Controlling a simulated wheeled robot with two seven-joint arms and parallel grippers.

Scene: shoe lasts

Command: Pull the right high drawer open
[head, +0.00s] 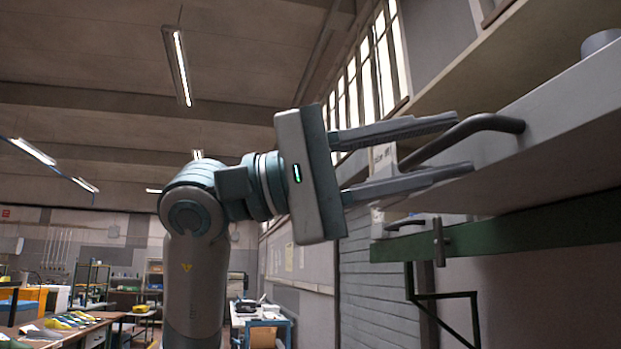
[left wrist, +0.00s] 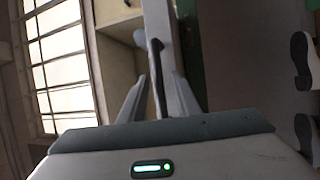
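The drawer's pale grey front (head: 565,112) is at the right of the head view, with a dark bar handle (head: 480,125) on it. My left gripper (head: 462,144) is open, one finger above the handle and one below it. In the left wrist view the handle (left wrist: 157,62) runs between the two fingers (left wrist: 158,95), against the pale front (left wrist: 157,15). Gaps show beside the handle, and I see no clear contact. How far the drawer is open cannot be told. My right gripper is not in view.
A green beam (head: 540,225) with a small knobbed fitting (head: 439,242) runs below the drawer. A white tag (head: 383,160) shows behind the fingers. A grey round object (head: 602,41) is above the front. Dark shoe-shaped items (left wrist: 302,60) are at the wrist view's right.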

